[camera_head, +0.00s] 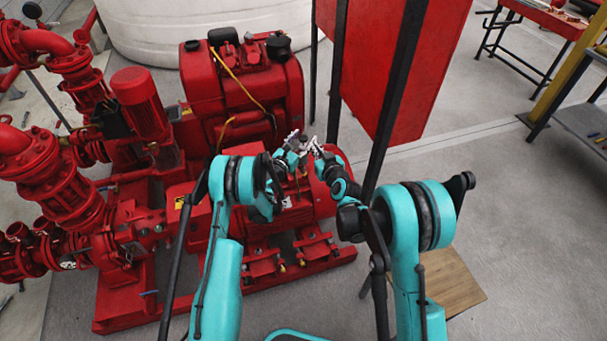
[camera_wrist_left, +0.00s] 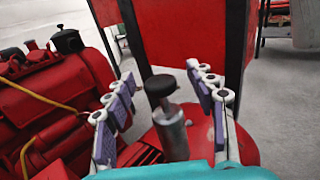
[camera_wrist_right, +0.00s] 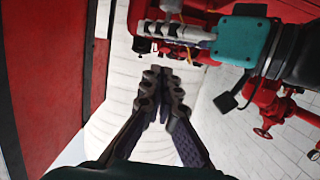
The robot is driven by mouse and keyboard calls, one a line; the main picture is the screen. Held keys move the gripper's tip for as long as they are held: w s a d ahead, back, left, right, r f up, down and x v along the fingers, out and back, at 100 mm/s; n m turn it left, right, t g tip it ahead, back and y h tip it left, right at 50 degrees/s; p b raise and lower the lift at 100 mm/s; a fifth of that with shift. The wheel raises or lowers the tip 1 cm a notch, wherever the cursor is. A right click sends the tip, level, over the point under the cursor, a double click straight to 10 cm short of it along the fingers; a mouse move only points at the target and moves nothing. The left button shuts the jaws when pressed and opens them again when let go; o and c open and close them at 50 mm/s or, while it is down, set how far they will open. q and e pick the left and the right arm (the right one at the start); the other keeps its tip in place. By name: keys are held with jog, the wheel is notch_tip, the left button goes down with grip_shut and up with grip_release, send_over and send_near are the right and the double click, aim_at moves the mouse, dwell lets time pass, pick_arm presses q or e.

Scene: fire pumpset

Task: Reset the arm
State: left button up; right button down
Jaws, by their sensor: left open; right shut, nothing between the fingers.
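My left gripper (camera_head: 291,141) is over the red pump machinery (camera_head: 290,205) in the head view. In the left wrist view the left gripper (camera_wrist_left: 159,75) is open, with its purple-padded fingers spread. A metal post with a black cap (camera_wrist_left: 172,128) stands between these fingers in that view; I cannot tell whether they touch it. My right gripper (camera_head: 317,148) is close to the right of the left one. In the right wrist view the right gripper (camera_wrist_right: 161,75) is shut and empty, and the left gripper (camera_wrist_right: 172,30) shows beyond it.
A red engine block (camera_head: 240,90) with a yellow cable stands behind the grippers. Red pipes and valves (camera_head: 70,190) fill the left. A red panel (camera_head: 425,70) on black posts (camera_head: 393,110) stands close to the right arm. A wooden board (camera_head: 450,282) lies on the grey floor, which is open at right.

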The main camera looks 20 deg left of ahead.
pick_arm(q)
jog(key=shift+r, duration=2.35)
